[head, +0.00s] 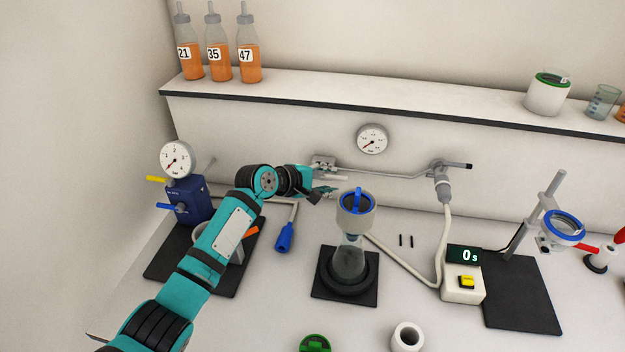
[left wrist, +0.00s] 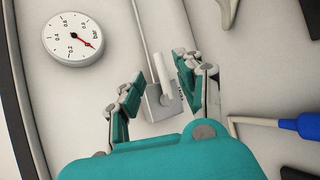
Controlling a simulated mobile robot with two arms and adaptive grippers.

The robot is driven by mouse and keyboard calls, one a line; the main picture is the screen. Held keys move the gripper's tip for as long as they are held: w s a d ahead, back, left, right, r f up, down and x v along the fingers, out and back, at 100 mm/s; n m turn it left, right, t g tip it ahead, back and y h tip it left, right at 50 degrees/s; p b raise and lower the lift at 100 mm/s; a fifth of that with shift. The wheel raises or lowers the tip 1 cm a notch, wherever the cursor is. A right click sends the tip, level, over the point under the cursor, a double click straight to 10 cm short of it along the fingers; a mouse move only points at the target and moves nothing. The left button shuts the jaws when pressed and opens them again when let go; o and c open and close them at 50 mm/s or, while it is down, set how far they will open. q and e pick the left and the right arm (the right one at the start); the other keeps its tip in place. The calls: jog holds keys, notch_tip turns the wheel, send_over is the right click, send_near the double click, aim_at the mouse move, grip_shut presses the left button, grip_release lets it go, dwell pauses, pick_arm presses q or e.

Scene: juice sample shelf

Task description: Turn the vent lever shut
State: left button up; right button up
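A small grey valve block (left wrist: 157,106) sits on the thin pipe along the wall, and a pale lever (left wrist: 162,70) stands out from it. I take this as the vent lever; its marking is too small to read. In the head view the valve (head: 322,161) is just behind my left gripper (head: 336,184). In the left wrist view my left gripper (left wrist: 160,78) is open, with a finger on each side of the lever. Gaps show between fingers and lever. My right gripper is not in view.
A gauge (head: 372,139) is on the wall above the pipe. A flask (head: 350,260) with a grey funnel (head: 356,213) stands below my left gripper. A blue pump (head: 188,200) with a gauge is at left. A timer box (head: 463,284) stands at right.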

pick_arm(q)
jog(key=v, duration=0.5)
jog(key=shift+s+a+r, duration=0.15)
jog(key=shift+a, duration=0.1)
jog(key=shift+r, duration=0.15)
